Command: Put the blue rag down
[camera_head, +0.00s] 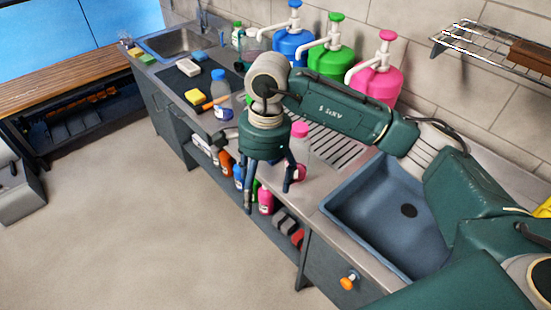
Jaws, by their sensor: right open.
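My right gripper (268,197) hangs pointing down over the front edge of the counter. Its fingers are spread, and I see no cloth between them. I cannot make out a blue rag for certain. A small blue item (200,56) lies on the far part of the counter near the sink, well beyond the gripper; it is too small to tell whether it is a rag or a sponge. My left gripper is out of view.
A blue-grey basin (385,222) is sunk in the counter at right. A pink-capped bottle (300,150) stands close behind the gripper. Blue (292,42), green (332,62) and pink (377,78) pump containers line the wall. Several bottles fill the shelf below.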

